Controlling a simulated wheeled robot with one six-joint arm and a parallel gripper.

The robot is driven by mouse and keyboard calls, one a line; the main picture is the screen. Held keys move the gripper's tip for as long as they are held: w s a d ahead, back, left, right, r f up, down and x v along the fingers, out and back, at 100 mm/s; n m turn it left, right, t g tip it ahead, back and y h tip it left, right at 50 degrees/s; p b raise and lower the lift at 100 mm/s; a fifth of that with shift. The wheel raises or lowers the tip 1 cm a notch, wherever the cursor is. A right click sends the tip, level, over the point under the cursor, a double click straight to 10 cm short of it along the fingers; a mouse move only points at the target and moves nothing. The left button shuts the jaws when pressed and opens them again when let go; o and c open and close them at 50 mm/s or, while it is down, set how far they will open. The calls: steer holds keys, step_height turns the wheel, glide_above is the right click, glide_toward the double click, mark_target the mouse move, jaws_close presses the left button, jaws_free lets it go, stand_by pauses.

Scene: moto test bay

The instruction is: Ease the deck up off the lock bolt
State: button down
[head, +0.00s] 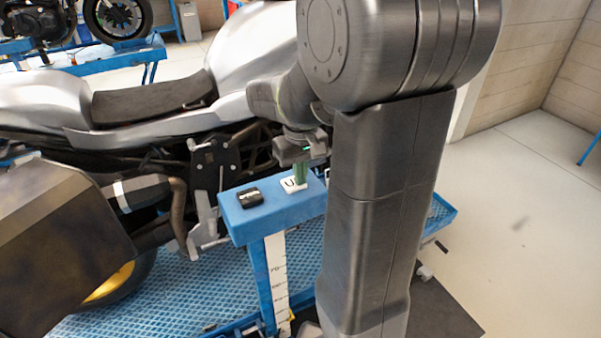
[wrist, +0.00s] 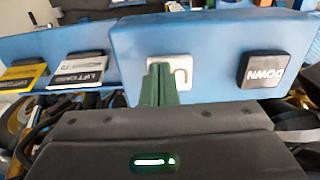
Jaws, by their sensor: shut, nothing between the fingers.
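The blue mesh deck (head: 190,298) of the lift lies under the motorcycle in the head view. A blue control box (head: 272,216) stands beside it; its top also shows in the wrist view (wrist: 222,50). It carries a white button (head: 289,188) marked with a U, also in the wrist view (wrist: 183,66), and a black button (head: 250,197) that reads DOWN in the wrist view (wrist: 262,69). My gripper (head: 301,174) is shut and empty, its green fingertips (wrist: 160,85) at the white button and covering part of it. I cannot tell whether they touch it. I cannot make out the lock bolt.
A silver motorcycle (head: 150,108) stands close on the left. A white scale (head: 277,270) runs down the box's post. Two cards, one yellow (wrist: 24,76) and one white (wrist: 81,69), sit left of the box. Open floor (head: 520,190) lies to the right.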

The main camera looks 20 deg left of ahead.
steer(key=shift+s+d+f, duration=0.2)
steer(key=shift+s+f, duration=0.1)
steer(key=shift+f, duration=0.45)
steer(key=shift+r, duration=0.1)
steer(key=r+p, duration=0.4)
steer(key=r, duration=0.2)
steer(key=shift+w+p, duration=0.2)
steer(key=shift+p, duration=0.2)
step_height(320, 180, up, 9)
steer(key=b, duration=0.2)
steer(key=shift+r, duration=0.15)
steer(key=shift+a, duration=0.1)
